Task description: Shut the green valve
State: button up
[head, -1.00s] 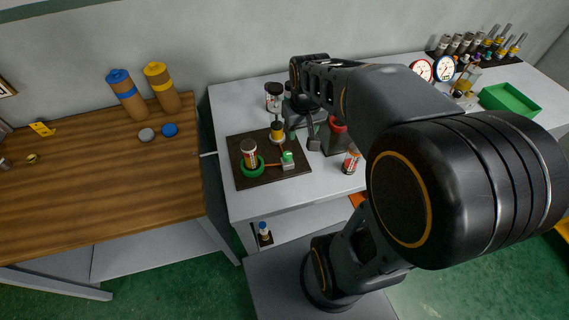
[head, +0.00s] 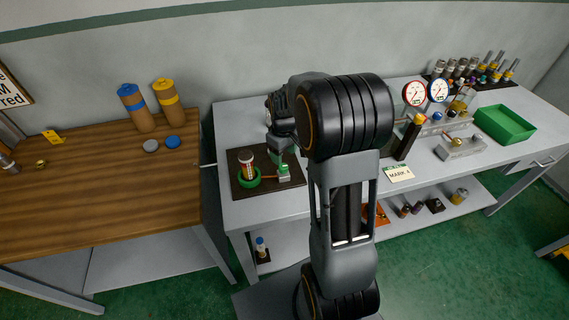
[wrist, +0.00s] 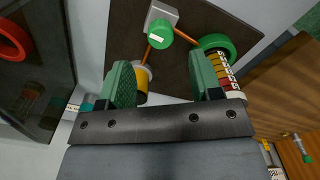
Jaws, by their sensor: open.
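The green valve (head: 284,168) is a small green knob on a pale grey block, on a dark board (head: 240,188) on the grey bench. In the wrist view the green knob (wrist: 160,33) carries a white mark and lies just beyond the fingertips, roughly centred between them, with thin copper-coloured pipe beside it. My gripper (wrist: 163,75) is open and empty, its two green-padded fingers apart. In the head view my gripper is above the back of the board, partly hidden by my arm. I cannot tell the height gap to the knob.
A striped can (head: 246,163) stands at a green ring (head: 257,181) left of the valve, close to one finger in the wrist view. A yellow-banded canister (wrist: 142,86) is by the other finger. A wooden table (head: 80,210) stands left.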

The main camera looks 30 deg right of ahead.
aim_at(284, 166)
jog(key=shift+f, duration=2.9)
jog(key=c, duration=0.9)
jog(key=shift+d, duration=0.1)
